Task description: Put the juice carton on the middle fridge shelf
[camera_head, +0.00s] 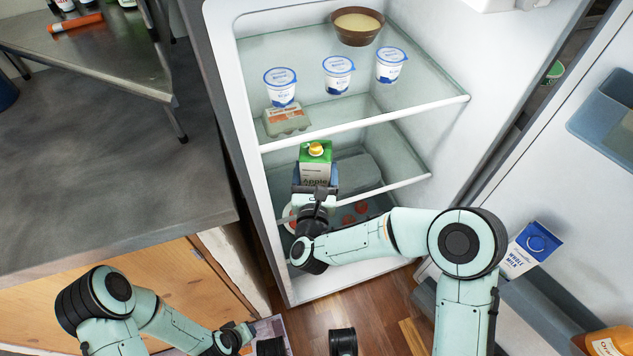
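The juice carton (315,166), with a green top, yellow cap and "Apple" label, stands about upright inside the open fridge. It is at the left part of the middle shelf (405,182), below the upper glass shelf. My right gripper (316,186) reaches in from the front, with its fingers around the carton's lower sides. The carton's base is hidden by the gripper, so I cannot tell whether it touches the shelf. My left gripper (240,337) is low at the bottom left, outside the fridge, and its fingers are unclear.
The upper shelf (400,112) holds several yogurt cups (338,75) and a brown bowl (357,25). An egg carton (286,120) is behind the juice carton; a grey box (358,173) lies right of it. The open door at right holds a milk carton (531,250). A grey counter (110,190) is left.

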